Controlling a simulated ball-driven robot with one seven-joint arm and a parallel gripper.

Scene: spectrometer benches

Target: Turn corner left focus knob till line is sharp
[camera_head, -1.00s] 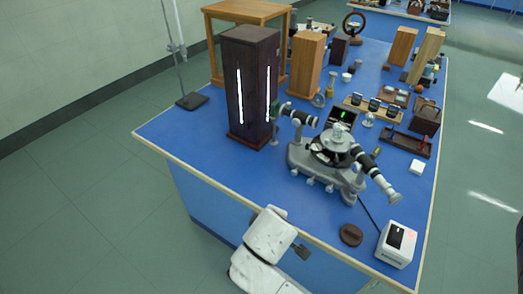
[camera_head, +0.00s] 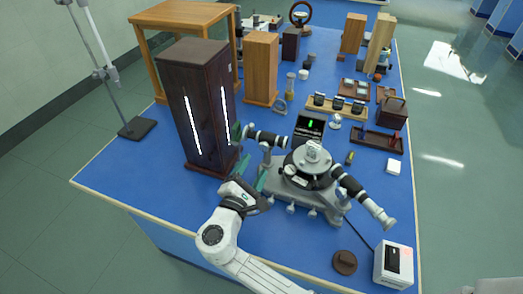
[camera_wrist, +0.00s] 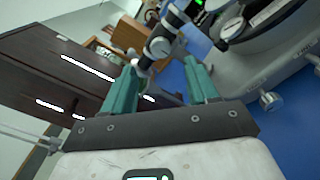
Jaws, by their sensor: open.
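The corner spectrometer (camera_head: 306,178) has a grey base and a round central table. Its left tube (camera_head: 263,137) points at the tall dark lamp box (camera_head: 197,110); its right tube (camera_head: 362,195) slopes toward the front. The left tube also shows in the wrist view (camera_wrist: 173,22), with a pale round part (camera_wrist: 160,47) on it. I cannot tell for sure which part is the focus knob. A small dark screen (camera_head: 309,126) shows a short green mark, too small to judge its sharpness. My gripper (camera_head: 251,172) is open and empty, its teal fingers just in front of the left tube, between lamp box and spectrometer base.
A white box (camera_head: 394,264) and a brown disc (camera_head: 345,262) stand at the front right. A stand (camera_head: 137,128) is at the left edge. Wooden boxes (camera_head: 261,68), bottles and trays fill the back. The blue table (camera_head: 130,185) is clear at front left.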

